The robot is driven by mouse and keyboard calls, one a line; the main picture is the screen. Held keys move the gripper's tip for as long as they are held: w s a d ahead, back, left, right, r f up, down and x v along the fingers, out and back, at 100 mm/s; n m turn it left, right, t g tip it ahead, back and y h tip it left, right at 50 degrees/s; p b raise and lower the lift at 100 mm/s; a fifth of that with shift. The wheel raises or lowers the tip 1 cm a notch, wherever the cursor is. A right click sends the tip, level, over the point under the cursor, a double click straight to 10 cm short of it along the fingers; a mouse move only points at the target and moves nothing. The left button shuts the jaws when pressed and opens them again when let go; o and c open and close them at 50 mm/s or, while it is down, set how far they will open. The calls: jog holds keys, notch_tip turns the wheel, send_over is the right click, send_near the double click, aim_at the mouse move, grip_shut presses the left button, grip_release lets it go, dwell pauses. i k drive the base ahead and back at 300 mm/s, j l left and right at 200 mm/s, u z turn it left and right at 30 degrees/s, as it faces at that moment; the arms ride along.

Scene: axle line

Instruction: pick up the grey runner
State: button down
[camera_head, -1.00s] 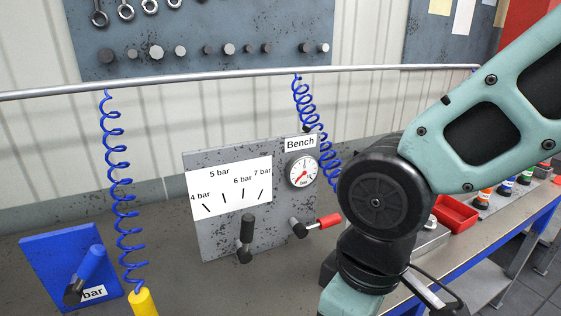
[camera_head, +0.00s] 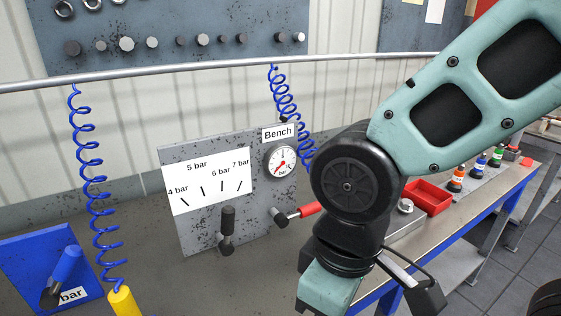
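I cannot make out a grey runner in the head view. Another blue coiled hose (camera_head: 93,190) at the left leads down to a yellow tool (camera_head: 122,301), cut off by the bottom edge. My arm comes in from the upper right and bends down in front of the bench. Its end leaves the picture at the bottom, and my gripper is not in view.
The grey panel (camera_head: 190,232) carries a bar scale, a gauge (camera_head: 281,161), a black lever and a red-handled valve (camera_head: 297,213). A blue panel (camera_head: 22,258) with a blue lever stands at left. A red tray (camera_head: 428,198) and several coloured bottles stand right of my arm.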

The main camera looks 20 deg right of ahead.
aim_at(513, 146)
jog(key=z, duration=0.25)
jog(key=i+l+u, duration=0.2)
jog(key=l, duration=0.2)
jog(key=z, duration=1.85)
jog(key=i+l, duration=0.1)
jog(key=i, duration=0.25)
jog(key=i+l, duration=0.1)
jog(key=i, duration=0.2)
